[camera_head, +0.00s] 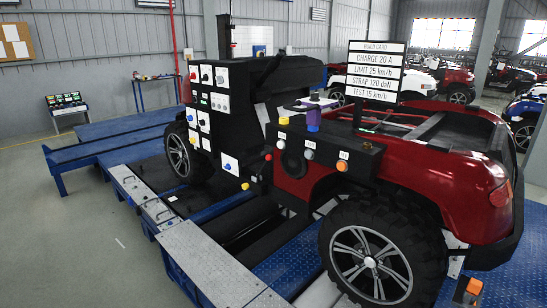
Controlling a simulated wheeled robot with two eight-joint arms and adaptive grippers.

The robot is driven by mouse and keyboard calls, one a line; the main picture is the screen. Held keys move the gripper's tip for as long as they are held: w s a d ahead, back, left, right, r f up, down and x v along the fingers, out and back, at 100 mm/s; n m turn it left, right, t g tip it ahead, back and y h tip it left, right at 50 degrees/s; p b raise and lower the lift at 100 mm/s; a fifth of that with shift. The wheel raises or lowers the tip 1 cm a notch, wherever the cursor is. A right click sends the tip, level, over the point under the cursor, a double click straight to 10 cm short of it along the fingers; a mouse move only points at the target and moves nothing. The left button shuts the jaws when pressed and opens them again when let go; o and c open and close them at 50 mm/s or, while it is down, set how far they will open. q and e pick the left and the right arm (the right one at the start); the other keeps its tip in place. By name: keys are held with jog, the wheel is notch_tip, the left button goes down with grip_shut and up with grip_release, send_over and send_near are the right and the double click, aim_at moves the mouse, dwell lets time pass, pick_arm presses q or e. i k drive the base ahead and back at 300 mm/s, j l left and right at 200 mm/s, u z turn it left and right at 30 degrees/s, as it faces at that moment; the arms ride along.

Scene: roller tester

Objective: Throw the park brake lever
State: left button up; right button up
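A red vehicle (440,175) stands on the roller tester, its dark wheel (375,250) with silver spokes nearest me. A blue-purple upright part (313,119) stands on top of this panel. White switch plates (208,76) cover the panel further left, with a blue-marked plate (230,163) lower down. I cannot tell which part is the park brake lever. Neither of my grippers is in view.
A build card sign (375,71) stands above the vehicle. Blue tester decks (295,255) and a grey metal plate (205,262) lie beside it, with dark rollers between. A small stand with coloured buttons (67,102) is at far left. Open floor lies at left.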

aim_at(268, 157)
jog(key=i+j+z, duration=0.15)
jog(key=z, duration=0.55)
jog(key=i+j+z, duration=0.25)
jog(key=j, duration=0.35)
jog(key=j+z, duration=0.25)
jog(key=j, duration=0.3)
jog(key=i+j+z, duration=0.25)
jog(key=j, duration=0.4)
jog(key=k, duration=0.1)
